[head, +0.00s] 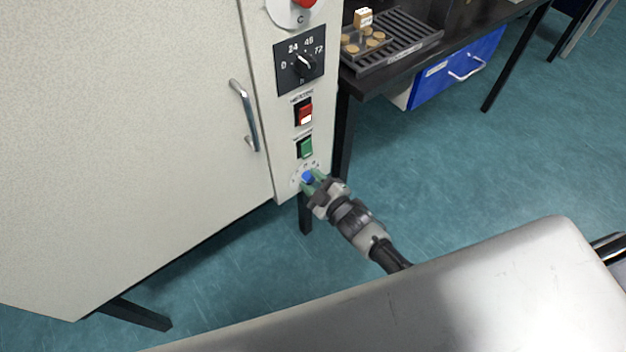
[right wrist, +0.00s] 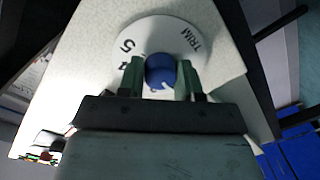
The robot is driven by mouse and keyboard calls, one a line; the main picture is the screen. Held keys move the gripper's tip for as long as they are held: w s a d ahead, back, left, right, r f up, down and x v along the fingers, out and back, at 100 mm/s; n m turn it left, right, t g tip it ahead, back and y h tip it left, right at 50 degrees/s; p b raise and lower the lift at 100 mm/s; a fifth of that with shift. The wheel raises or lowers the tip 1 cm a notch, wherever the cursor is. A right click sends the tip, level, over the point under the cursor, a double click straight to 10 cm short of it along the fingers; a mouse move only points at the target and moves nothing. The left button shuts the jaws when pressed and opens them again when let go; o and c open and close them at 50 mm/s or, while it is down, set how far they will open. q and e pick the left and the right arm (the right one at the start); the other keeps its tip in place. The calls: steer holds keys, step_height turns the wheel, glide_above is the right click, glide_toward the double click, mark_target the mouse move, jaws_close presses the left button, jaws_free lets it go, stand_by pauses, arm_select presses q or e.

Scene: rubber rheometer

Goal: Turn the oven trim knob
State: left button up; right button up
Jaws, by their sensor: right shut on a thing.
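The oven trim knob is a small blue knob (head: 308,177) low on the oven's control strip, on a white dial marked with numbers. In the right wrist view the blue knob (right wrist: 160,70) sits at the centre of the round dial (right wrist: 130,35), which reads TRIM. My right gripper (head: 314,181) reaches the knob from the lower right. Its green fingers (right wrist: 161,78) are shut on the knob, one on each side. Part of the dial is hidden behind the fingers and the gripper body. My left gripper is not in view.
Above the knob are a green switch (head: 305,147), a red switch (head: 304,112) and a black timer dial (head: 300,63). The oven door handle (head: 245,115) is to the left. A black bench (head: 400,62) with a ribbed tray stands at right. Open floor lies below it.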

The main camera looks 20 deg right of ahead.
steer(key=o, duration=0.9)
steer(key=shift+s, duration=0.1)
steer(key=shift+s+d, duration=0.1)
steer(key=shift+s, duration=0.15)
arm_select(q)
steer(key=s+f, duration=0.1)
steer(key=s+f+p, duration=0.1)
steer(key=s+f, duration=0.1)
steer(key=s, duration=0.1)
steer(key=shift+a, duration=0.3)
arm_select(e)
steer(key=v, duration=1)
steer(key=shift+d, duration=0.1)
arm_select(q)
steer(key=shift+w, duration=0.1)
arm_select(e)
steer(key=shift+f, duration=0.1)
